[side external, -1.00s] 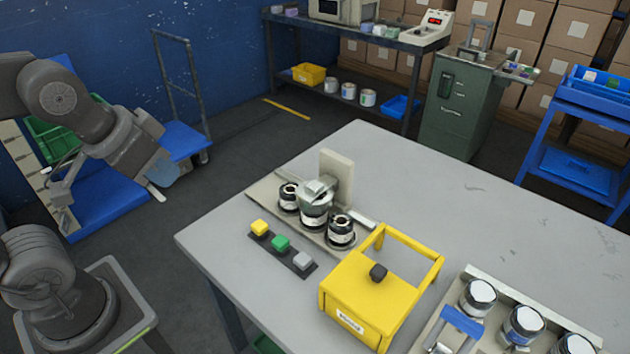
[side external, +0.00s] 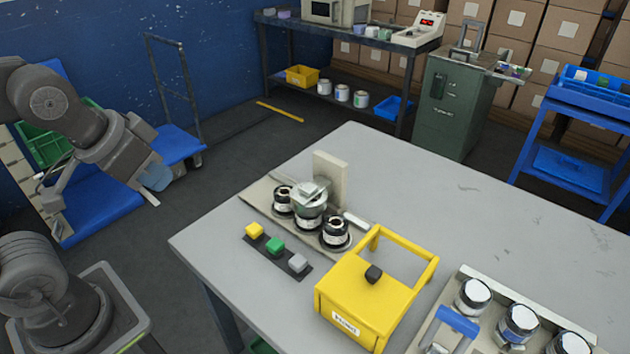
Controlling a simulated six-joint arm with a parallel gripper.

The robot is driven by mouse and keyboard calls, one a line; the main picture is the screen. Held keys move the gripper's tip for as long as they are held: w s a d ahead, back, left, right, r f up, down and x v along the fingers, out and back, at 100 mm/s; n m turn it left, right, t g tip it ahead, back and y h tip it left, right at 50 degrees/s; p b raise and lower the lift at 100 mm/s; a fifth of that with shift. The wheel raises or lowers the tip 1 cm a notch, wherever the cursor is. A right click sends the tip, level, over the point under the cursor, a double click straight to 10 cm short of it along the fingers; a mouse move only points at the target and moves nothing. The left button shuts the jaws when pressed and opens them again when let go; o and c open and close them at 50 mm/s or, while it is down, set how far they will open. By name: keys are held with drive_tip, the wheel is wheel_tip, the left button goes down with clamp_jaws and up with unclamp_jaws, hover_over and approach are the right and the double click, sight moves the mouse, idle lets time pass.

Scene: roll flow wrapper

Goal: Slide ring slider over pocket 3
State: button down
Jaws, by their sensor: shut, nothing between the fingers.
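A blue bridge-shaped piece (side external: 458,322), which looks like the ring slider, sits at the left part of a pale fixture (side external: 532,295) at the lower right. Several round white-topped pockets or jars show along this fixture, including a left one (side external: 473,297), a middle one (side external: 518,324) and a right one (side external: 568,345). The frame edge cuts off the fixture's lower part, and I cannot tell the pocket numbers. My gripper (side external: 153,200) is shut and empty at the left, off the table and far from the blue piece.
A yellow guard box (side external: 345,287) with a black knob stands left of the fixture. Behind it is a wrapper unit with black rollers (side external: 335,235) and an upright plate. A button strip (side external: 277,250) lies in front. The grey table (side external: 430,190) is clear at the back right.

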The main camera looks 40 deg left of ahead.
drive_tip(key=c, duration=1.6)
unclamp_jaws()
drive_tip(key=shift+w+r, duration=0.25)
drive_tip(key=shift+c, duration=0.2)
drive_tip(key=o, duration=0.6)
drive_tip(key=w+r+n, duration=0.1)
drive_tip(key=w, duration=0.2)
drive_tip(key=w+r+n+g, duration=0.1)
drive_tip(key=w+r+n, duration=0.1)
drive_tip(key=w, duration=0.1)
drive_tip(key=w+r+n+h, duration=0.1)
drive_tip(key=w+n, duration=0.1)
drive_tip(key=w, duration=0.1)
drive_tip(key=shift+w+d+r+g, duration=0.2)
drive_tip(key=shift+w+g, duration=0.15)
drive_tip(key=shift+g, duration=0.05)
drive_tip(key=shift+o, duration=0.4)
drive_tip(key=w+n+g+h, duration=0.1)
drive_tip(key=w+n, duration=0.3)
drive_tip(key=w, duration=0.5)
drive_tip(key=shift+w+r+n, duration=0.15)
drive_tip(key=shift+w+n, duration=0.15)
drive_tip(key=shift+w, duration=0.05)
drive_tip(key=n+g+h, duration=0.3)
drive_tip(key=n, duration=0.5)
approach(330, 157)
drive_tip(key=shift+y, duration=0.3)
drive_tip(key=x, duration=1.2)
drive_tip(key=shift+s+d, duration=0.1)
drive_tip(key=shift+d, duration=0.2)
